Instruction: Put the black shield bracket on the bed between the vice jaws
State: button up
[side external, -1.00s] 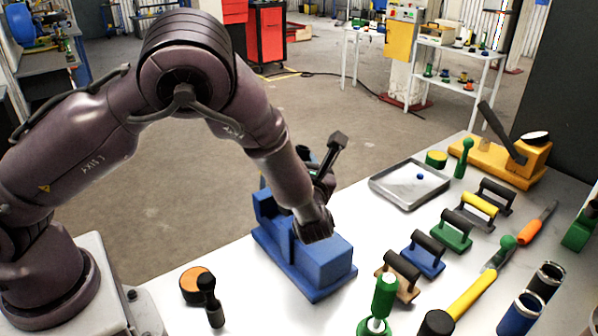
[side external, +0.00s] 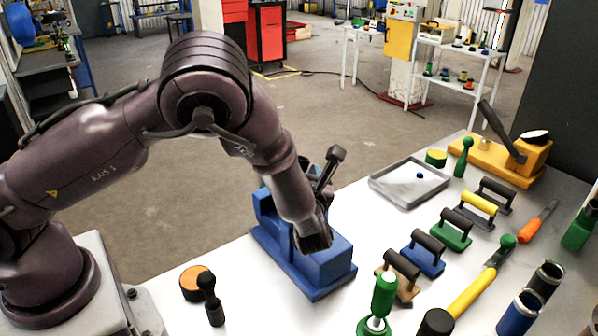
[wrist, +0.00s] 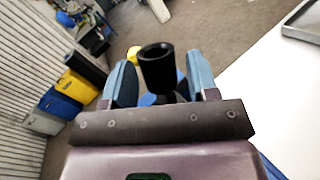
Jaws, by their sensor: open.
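The blue vice (side external: 332,268) stands at the table's near left edge. My gripper (side external: 313,243) points down over it, and the arm hides most of the space between the jaws. In the wrist view my gripper (wrist: 158,85) is open, its two blue-grey fingers apart. A hollow black cylinder (wrist: 157,60) shows between them; I cannot tell whether it is part of the black shield bracket or whether the fingers touch it. Several handled brackets stand in a row on the table; the farthest is dark with a black handle (side external: 496,190).
A grey tray (side external: 408,184) and a yellow fixture with a lever (side external: 500,163) are at the back. A green-handled tool (side external: 384,298), a yellow-handled hammer (side external: 470,295) and upright tubes (side external: 520,314) crowd the front right. Bare table lies between vice and tray.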

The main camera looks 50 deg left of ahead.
jog(key=v, duration=1.2)
jog(key=s+a+r+n+g+h, duration=0.65)
jog(key=a+r+n+g, duration=0.25)
jog(key=n, duration=0.4)
jog(key=s+r+n+t+h, duration=0.5)
jog(key=s+r+n+h, duration=0.4)
jog(key=n, duration=0.5)
jog(key=shift+s+r+n, duration=0.35)
jog(key=shift+s+n, duration=0.05)
jog(key=shift+s, duration=0.8)
